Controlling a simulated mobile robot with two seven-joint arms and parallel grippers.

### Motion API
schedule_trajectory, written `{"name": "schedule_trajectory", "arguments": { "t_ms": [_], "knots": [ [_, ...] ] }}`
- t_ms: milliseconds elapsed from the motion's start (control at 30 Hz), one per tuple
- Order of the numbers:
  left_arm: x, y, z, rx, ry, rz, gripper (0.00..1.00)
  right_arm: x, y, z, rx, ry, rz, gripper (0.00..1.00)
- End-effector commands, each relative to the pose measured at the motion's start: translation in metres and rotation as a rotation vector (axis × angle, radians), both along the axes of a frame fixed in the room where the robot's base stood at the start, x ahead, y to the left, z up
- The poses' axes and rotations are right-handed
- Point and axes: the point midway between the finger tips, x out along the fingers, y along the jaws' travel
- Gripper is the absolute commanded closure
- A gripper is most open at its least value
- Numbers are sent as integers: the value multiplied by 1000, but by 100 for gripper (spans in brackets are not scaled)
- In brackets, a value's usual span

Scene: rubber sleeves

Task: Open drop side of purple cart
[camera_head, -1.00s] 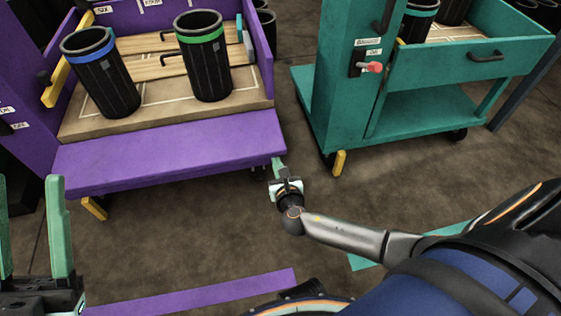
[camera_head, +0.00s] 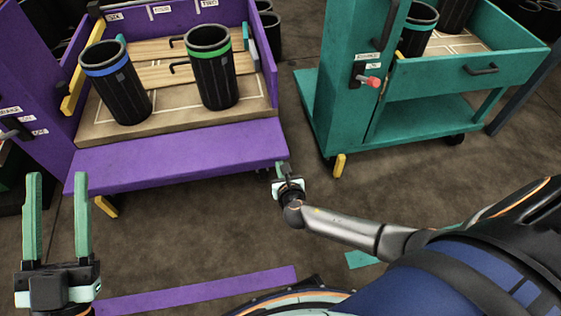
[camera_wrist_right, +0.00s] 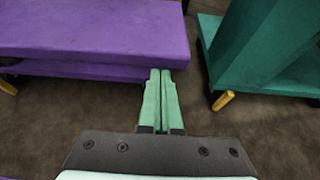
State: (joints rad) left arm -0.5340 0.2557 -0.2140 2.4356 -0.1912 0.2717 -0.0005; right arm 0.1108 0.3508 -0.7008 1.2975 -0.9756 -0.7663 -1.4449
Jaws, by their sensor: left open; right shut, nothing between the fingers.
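The purple cart's drop side (camera_head: 180,160) is a purple panel that lies folded down and outward along the front edge of the tan bed (camera_head: 110,118). I cannot tell its exact angle. The panel also shows in the right wrist view (camera_wrist_right: 90,35). My right gripper (camera_head: 281,166) is shut and empty by the panel's front right corner; in the right wrist view its fingers (camera_wrist_right: 161,72) are together just past the panel's edge. I cannot tell whether they touch it. My left gripper (camera_head: 57,180) is open and empty, in front of the panel's left end.
Two black bins, one blue-banded (camera_head: 116,82) and one green-banded (camera_head: 213,68), stand on the bed. A yellow lever (camera_head: 82,82) is at the cart's left post. A teal cart (camera_head: 335,115) with a red-knobbed latch (camera_head: 370,81) stands to the right.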

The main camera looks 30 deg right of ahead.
Motion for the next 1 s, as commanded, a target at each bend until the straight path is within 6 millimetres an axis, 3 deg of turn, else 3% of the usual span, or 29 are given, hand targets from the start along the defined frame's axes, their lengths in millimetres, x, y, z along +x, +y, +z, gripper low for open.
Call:
{"name": "schedule_trajectory", "arguments": {
  "t_ms": [33, 200, 433, 800, 1000],
  "knots": [
    [8, 2, -8, 2, 71, 14, 50, 2, 0, 9, 1, 4, 0, 100],
    [26, 6, -56, 4, 296, 54, 50, 3, 0, 14, 8, 28, 1, 100],
    [31, 11, -124, 11, 592, 94, 50, 3, 0, 21, 17, 52, 0, 100],
    [-3, 13, -230, 25, 1043, 128, 50, 5, 0, 35, 22, 66, 1, 100],
    [-26, 12, -266, 33, 1210, 133, 50, 6, 0, 40, 22, 65, 2, 100]
  ]
}}
